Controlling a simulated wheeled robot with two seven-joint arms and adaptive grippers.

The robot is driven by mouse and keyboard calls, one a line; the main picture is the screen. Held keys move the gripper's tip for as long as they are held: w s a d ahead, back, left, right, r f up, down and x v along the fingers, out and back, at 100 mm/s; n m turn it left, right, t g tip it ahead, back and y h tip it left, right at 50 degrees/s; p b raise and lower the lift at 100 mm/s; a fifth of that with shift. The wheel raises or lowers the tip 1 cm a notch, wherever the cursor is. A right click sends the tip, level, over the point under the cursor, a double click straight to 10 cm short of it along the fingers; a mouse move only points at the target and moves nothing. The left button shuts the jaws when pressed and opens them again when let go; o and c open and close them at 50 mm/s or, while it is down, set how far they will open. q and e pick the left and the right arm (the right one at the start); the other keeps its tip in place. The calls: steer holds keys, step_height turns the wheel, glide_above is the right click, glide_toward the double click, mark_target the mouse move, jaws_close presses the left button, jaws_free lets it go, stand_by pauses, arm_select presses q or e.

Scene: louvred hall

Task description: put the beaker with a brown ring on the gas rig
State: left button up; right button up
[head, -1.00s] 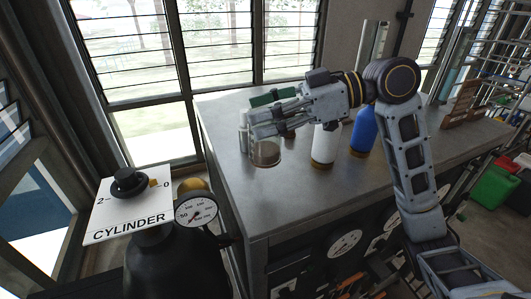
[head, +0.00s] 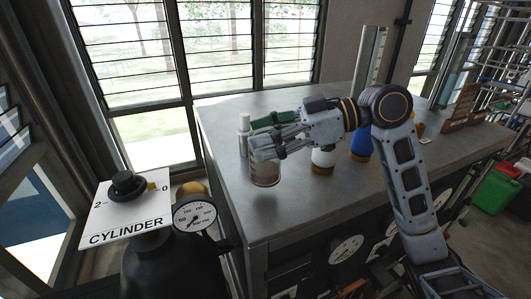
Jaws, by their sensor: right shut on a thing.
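My right gripper (head: 262,147) is shut on a clear beaker (head: 265,174) with a brownish band low on it. The fingers cover the beaker's upper part. The beaker looks upright over the left part of the grey bench, with a dark shadow under it; a small gap to the bench top is hard to judge. The gas rig (head: 150,262) stands at the lower left, a dark cylinder with a white CYLINDER plate (head: 118,222), a black knob and a round gauge (head: 195,216). My left gripper is not in view.
On the bench (head: 300,205) a white bottle (head: 322,160) and a blue bottle (head: 362,148) stand right of the beaker. A pale slim bottle (head: 243,134) and a green object (head: 274,119) are behind the gripper. The bench's front left is clear.

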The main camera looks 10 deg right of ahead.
steer(key=shift+f+b, duration=1.35)
steer(key=shift+f, duration=0.55)
steer(key=o, duration=1.5)
steer(key=shift+f, duration=0.1)
steer(key=shift+b+v, duration=1)
steer(key=shift+v, duration=2.8)
